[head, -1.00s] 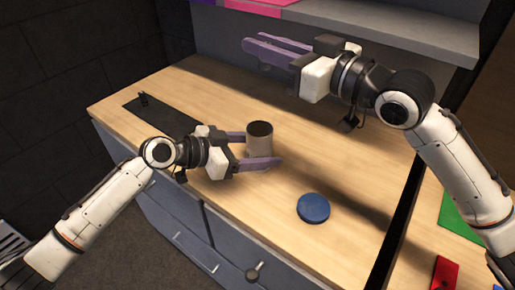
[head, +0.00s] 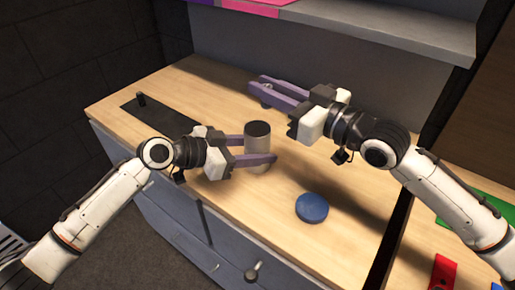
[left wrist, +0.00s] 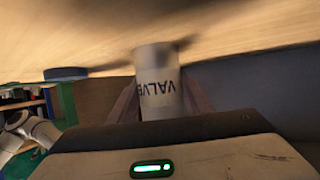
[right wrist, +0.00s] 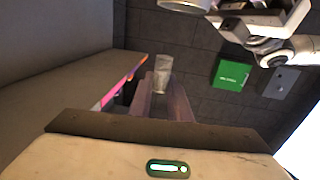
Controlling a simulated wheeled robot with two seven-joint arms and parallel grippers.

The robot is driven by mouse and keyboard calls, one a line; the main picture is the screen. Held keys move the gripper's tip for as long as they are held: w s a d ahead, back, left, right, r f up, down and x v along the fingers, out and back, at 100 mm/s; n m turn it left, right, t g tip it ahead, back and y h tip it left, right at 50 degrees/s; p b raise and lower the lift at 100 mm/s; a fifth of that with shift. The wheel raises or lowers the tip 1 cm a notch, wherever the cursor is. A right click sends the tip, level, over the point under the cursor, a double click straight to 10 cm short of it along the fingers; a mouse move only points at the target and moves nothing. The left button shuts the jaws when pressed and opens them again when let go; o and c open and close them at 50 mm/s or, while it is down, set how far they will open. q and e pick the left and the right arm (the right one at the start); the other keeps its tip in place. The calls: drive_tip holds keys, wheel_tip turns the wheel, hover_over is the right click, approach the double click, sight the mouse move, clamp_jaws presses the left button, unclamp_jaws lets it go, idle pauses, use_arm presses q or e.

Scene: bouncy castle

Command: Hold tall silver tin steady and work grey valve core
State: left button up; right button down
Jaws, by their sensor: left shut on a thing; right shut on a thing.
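The tall silver tin (head: 257,133) stands upright on the wooden counter, its dark top facing up. In the left wrist view the tin (left wrist: 158,80) shows the letters VALVE between the fingers. My left gripper (head: 259,150) is shut on it, one finger on each side. My right gripper (head: 262,90) is shut on a small grey piece, which looks like the grey valve core (right wrist: 162,73), held above the counter behind the tin. In the head view the fingers mostly hide this piece. The core is apart from the tin.
A blue disc (head: 311,208) lies on the counter at the front right of the tin. A dark mat (head: 160,118) with a small black upright piece lies at the left. A grey shelf (head: 390,38) runs along the back. A red object (head: 443,272) lies at lower right.

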drive_tip(key=shift+f, duration=1.05)
drive_tip(key=c, duration=1.6)
unclamp_jaws()
drive_tip(key=shift+o, duration=0.2)
drive_tip(key=shift+d, duration=0.1)
drive_tip(key=v, duration=1.2)
